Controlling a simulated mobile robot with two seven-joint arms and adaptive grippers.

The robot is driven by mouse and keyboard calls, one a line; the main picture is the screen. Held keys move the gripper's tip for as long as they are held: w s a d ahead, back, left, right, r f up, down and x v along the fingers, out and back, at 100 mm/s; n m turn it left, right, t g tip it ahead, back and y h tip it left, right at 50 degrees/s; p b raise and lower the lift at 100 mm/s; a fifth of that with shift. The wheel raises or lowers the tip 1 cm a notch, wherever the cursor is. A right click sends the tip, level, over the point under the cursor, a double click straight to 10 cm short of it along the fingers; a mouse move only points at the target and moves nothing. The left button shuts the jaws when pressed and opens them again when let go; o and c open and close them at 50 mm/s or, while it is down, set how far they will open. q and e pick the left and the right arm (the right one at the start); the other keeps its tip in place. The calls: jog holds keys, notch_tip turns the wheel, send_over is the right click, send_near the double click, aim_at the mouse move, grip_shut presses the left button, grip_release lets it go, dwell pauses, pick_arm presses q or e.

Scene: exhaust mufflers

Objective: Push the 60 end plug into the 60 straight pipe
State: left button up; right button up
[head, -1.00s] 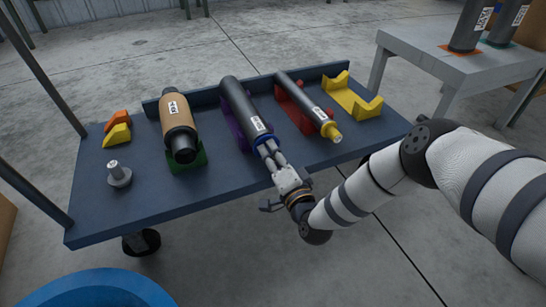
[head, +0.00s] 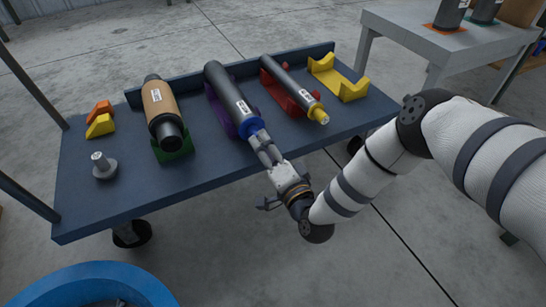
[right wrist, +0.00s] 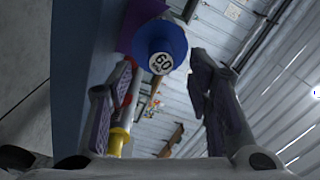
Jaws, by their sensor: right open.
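The 60 end plug (head: 252,127) is blue and sits at the near end of the 60 straight pipe. Its round face with a "60" label shows in the right wrist view (right wrist: 160,60). The 60 straight pipe (head: 224,85) is dark grey with a white label and lies in a purple cradle (head: 215,108) on the table. My right gripper (head: 266,149) is open just in front of the plug. In the right wrist view its fingers (right wrist: 155,85) stand apart on either side of the plug's line, with nothing between them. How deep the plug sits is hidden. My left gripper is not in view.
A tan muffler (head: 160,103) in a green cradle lies to the left. A thinner pipe (head: 288,82) with a yellow plug (head: 318,114) lies to the right, in a red cradle. A yellow cradle (head: 340,80) is empty. A grey flanged part (head: 104,168) stands front left.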

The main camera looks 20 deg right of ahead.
jog(key=s, duration=0.7)
jog(key=shift+s+d+r, duration=0.1)
